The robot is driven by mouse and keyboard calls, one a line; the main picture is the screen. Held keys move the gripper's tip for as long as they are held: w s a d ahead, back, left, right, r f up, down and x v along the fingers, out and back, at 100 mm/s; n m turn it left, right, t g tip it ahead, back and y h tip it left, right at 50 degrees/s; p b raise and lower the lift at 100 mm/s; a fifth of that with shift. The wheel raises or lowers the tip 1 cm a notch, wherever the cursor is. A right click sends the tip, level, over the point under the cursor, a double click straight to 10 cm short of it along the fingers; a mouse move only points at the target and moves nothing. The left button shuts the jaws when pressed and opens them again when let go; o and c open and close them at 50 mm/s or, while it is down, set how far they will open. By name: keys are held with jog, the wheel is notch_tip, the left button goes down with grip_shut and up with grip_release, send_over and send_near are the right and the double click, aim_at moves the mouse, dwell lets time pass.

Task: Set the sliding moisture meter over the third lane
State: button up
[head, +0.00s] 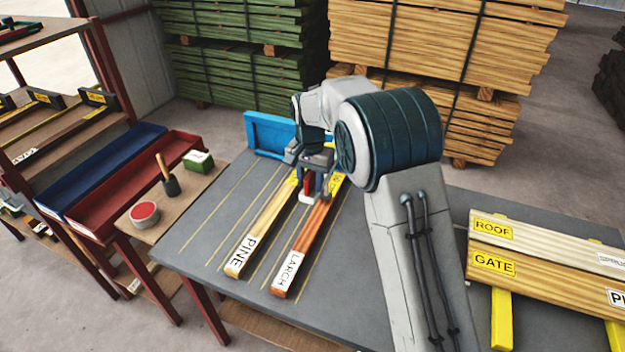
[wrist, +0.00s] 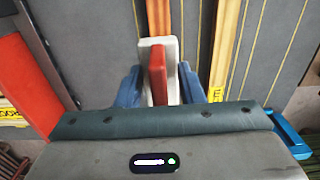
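The moisture meter appears to be the red and white block (head: 307,188) at my gripper, above the far part of the grey table (head: 195,235). My gripper (head: 316,180) has its blue fingers on either side of the block (wrist: 157,75) in the wrist view, seemingly touching its white sides. Yellow lines divide the tabletop into lanes. A pale board marked PINE (head: 262,228) and an orange board marked LARCH (head: 300,252) lie along lanes. The block is close to the LARCH board's far end; I cannot tell whether it touches the board or table.
A blue upright piece (head: 268,135) stands at the table's far edge. Left are a red tray (head: 128,178), a blue tray (head: 95,172), a red-topped tin (head: 144,213), a brush (head: 169,183) and a green box (head: 198,161). Boards marked ROOF and GATE (head: 535,265) lie right. The near-left tabletop is clear.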

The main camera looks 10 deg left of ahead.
jog(key=shift+r, duration=0.1)
notch_tip(320, 180, up, 14)
jog(key=b, duration=0.1)
jog(key=shift+f, duration=0.2)
jog(key=s+d+r+n+t, duration=0.1)
jog(key=s+d+r, duration=0.1)
jog(key=s+d, duration=0.5)
jog(key=s+d+r+t, duration=0.1)
jog(key=s+d+r, duration=0.1)
jog(key=s+d, duration=0.45)
jog(key=s+d+f, duration=0.2)
jog(key=s+d, duration=0.1)
jog(key=s, duration=0.2)
jog(key=s+d+f+n+t, duration=0.1)
jog(key=s+d+f, duration=0.2)
jog(key=s+d, duration=0.1)
jog(key=s+d+f+n, duration=0.1)
jog(key=s+d+f, duration=0.2)
jog(key=s, duration=0.4)
jog(key=shift+d, duration=0.4)
